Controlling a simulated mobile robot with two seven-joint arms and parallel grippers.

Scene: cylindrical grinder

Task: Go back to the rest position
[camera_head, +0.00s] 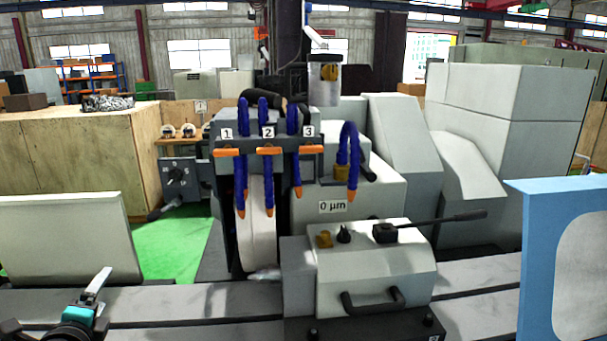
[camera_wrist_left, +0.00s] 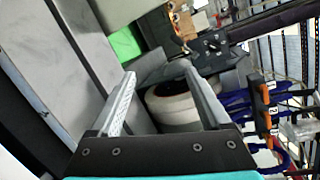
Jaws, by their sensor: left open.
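My left gripper (camera_head: 97,297) is at the lower left of the head view, above the grey machine bed. In the left wrist view its two metal fingers (camera_wrist_left: 158,72) stand apart with nothing held between them. The cylindrical grinder fills the middle of the head view. Its pale grinding wheel (camera_head: 263,225) is upright behind the blue coolant hoses (camera_head: 268,150), and it also shows beyond the fingers in the left wrist view (camera_wrist_left: 172,105). My right gripper is not in view.
A grey block with a black handle (camera_head: 372,302) and a lever (camera_head: 440,222) stands on the bed. A grey panel (camera_head: 65,240) is behind the gripper at left. A blue-framed panel (camera_head: 535,260) stands at right. Green floor (camera_head: 175,245) shows between panel and grinder.

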